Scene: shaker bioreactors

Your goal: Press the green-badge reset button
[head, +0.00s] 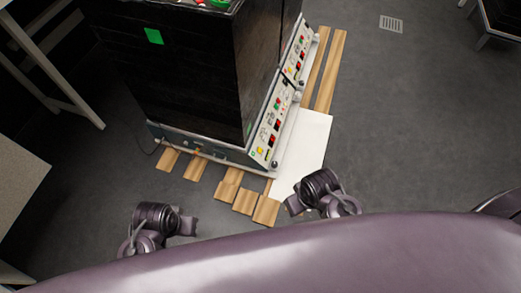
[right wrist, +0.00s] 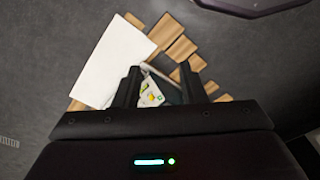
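A tall black shaker unit (head: 190,80) stands at upper centre in the head view, with a green square badge (head: 153,36) on its dark face. Its right side carries a white control panel (head: 268,125) with small red, green, yellow and black controls. I cannot tell which control is the reset button. In the right wrist view part of the panel (right wrist: 150,92) shows between the fingers, beyond them. My right gripper (right wrist: 160,84) is open and empty. In the head view it (head: 292,206) is near the panel's lower end, apart from it. My left gripper (head: 192,225) is at lower left, away from the unit; its opening is unclear.
A second similar panel (head: 298,55) continues behind the first. Wooden slats (head: 228,184) lie on the floor around the unit's base. A white sheet (head: 310,140) lies right of the panel. A pale table (head: 18,185) is at left.

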